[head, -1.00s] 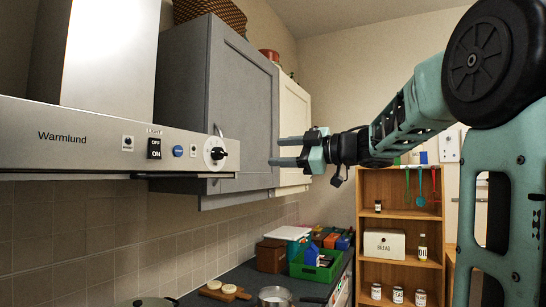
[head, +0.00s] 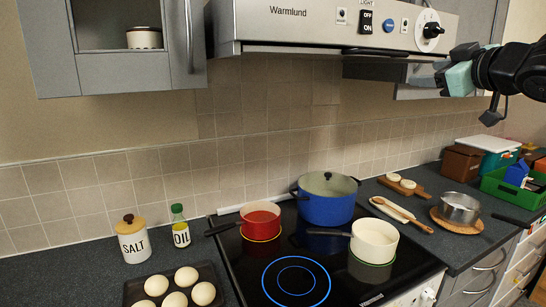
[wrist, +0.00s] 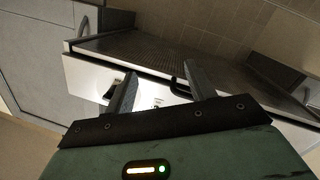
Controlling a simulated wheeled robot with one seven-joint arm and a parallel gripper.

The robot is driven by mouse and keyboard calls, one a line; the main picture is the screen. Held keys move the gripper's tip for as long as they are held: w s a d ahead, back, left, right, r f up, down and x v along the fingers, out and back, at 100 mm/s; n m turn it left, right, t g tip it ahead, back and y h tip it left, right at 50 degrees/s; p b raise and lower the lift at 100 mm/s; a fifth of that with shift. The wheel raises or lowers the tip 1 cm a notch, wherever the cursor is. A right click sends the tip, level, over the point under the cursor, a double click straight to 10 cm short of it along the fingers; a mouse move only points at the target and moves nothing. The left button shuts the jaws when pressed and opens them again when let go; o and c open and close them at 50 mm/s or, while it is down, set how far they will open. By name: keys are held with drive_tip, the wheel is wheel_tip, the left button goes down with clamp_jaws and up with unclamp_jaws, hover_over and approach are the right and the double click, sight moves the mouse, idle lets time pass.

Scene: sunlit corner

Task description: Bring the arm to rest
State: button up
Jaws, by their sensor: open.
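My gripper (head: 440,72) is at the upper right of the head view, by the right end of the range hood (head: 290,22). Its jaws are open and nothing shows between them. In the wrist view the two dark fingers of my gripper (wrist: 160,88) stand apart, with the hood's pale front panel (wrist: 85,77) beyond them. Whether the fingertips touch the hood cannot be told. The rest of my arm runs out of the head view on the right.
A hob (head: 245,262) below holds a blue pot (head: 327,205), a red pan (head: 261,222) and a cream pan (head: 374,241). One glass ring glows blue. A steel pot (head: 459,208) and green crate (head: 512,188) stand right. Wall cabinets flank the hood.

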drive_tip(key=s+a+f+m+g+h, duration=0.1)
drive_tip(key=s+a+f+g, duration=0.3)
drive_tip(key=a+f, duration=0.45)
drive_tip(key=s+a+f+m+g, duration=0.1)
drive_tip(key=s+a+f+g, duration=0.2)
drive_tip(key=a+f, duration=0.55)
drive_tip(key=s+a+f+g, duration=0.2)
drive_tip(key=s+f, duration=0.3)
drive_tip(key=s, duration=0.3)
drive_tip(key=s+a+f+n+g+h, duration=0.1)
drive_tip(key=s+f+g, duration=0.3)
drive_tip(key=s, duration=0.5)
drive_tip(key=s+a+f+n+g, duration=0.1)
drive_tip(key=s+a+f+g, duration=0.2)
drive_tip(key=s+f, duration=0.3)
drive_tip(key=shift+s+g, duration=0.4)
drive_tip(key=shift+s, duration=0.8)
